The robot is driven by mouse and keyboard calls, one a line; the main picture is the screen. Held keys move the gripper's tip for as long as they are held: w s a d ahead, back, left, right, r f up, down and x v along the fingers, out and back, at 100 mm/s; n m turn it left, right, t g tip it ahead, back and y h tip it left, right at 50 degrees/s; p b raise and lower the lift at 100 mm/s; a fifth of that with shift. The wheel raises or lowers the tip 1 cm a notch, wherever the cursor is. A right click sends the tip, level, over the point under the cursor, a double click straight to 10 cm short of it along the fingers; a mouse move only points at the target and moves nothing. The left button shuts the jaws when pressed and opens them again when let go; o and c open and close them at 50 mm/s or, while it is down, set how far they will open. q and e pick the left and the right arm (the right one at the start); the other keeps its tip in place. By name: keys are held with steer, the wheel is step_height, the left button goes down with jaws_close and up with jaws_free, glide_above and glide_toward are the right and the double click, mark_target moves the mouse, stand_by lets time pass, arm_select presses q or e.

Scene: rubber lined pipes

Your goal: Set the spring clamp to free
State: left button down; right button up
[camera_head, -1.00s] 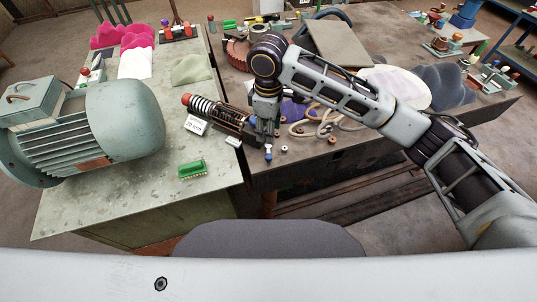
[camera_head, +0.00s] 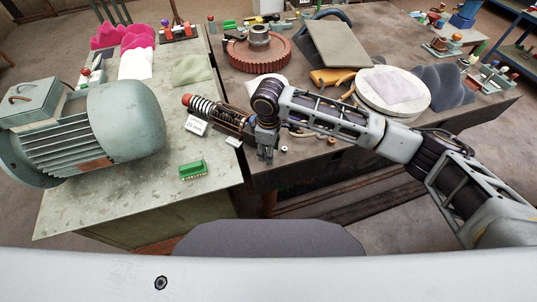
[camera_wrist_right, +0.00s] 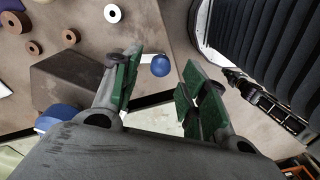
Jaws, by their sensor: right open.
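The spring clamp (camera_head: 205,106) lies near the inner edge of the tables in the head view. It has a pale coil spring, a red end at the left and a dark body running toward my right gripper (camera_head: 267,150). That gripper points down at the clamp's right end and hides part of it. In the right wrist view, my right gripper (camera_wrist_right: 160,68) is open, its green pads apart. A blue ball knob (camera_wrist_right: 160,65) shows in the gap between the fingertips. I cannot tell whether the pads touch it. My left gripper is not in view.
A white label card (camera_head: 196,124) lies beside the clamp. A green block (camera_head: 193,169) is in front of it. A large grey-green motor (camera_head: 100,130) fills the left table. A red gear (camera_head: 258,50) and a round pale disc (camera_head: 392,92) are on the right table.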

steer(key=shift+f, duration=1.6)
jaws_close()
